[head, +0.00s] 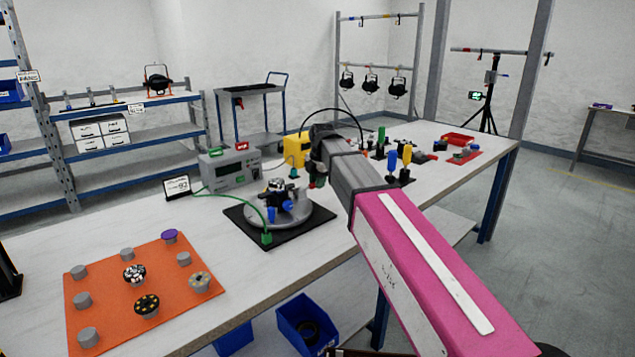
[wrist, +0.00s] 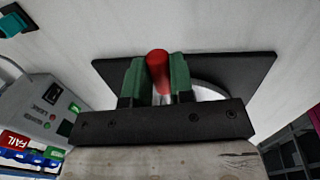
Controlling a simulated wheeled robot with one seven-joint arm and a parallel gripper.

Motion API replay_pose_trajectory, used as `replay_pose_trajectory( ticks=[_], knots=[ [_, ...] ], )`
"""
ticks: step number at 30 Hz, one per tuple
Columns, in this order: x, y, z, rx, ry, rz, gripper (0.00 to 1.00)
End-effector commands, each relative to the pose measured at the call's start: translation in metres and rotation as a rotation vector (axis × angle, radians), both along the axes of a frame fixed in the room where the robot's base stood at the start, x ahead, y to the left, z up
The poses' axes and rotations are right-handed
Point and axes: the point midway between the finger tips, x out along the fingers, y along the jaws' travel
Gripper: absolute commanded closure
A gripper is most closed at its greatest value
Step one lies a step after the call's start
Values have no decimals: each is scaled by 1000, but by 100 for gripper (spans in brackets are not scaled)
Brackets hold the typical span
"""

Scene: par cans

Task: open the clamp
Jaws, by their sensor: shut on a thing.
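The clamp's red handle (wrist: 158,70) stands between the two green fingertips of my gripper (wrist: 159,80) in the wrist view. The jaws are shut on it. In the head view my gripper (head: 316,178) is over the right back side of a round grey fixture (head: 310,214) on a black base plate (head: 262,236). The fixture carries a dark part (head: 277,190) with blue pieces. In the wrist view the black plate (wrist: 255,68) lies behind the fingers. My gripper hides most of the clamp, so I cannot tell its arm's position.
A grey tester box (head: 232,170) and a small display (head: 177,187) stand left of the fixture. A yellow device (head: 296,148) is behind it. An orange mat (head: 112,285) with several pucks lies front left. Coloured upright tools (head: 406,160) stand right of my arm.

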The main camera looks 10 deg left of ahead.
Motion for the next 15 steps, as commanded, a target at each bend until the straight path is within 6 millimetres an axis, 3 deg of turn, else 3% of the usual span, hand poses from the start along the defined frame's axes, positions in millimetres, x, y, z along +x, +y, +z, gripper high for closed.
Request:
replay_pose_trajectory(
  ticks=[15],
  knots=[
    [-10, 8, 22, -229, -260, 2, 100]
  ],
)
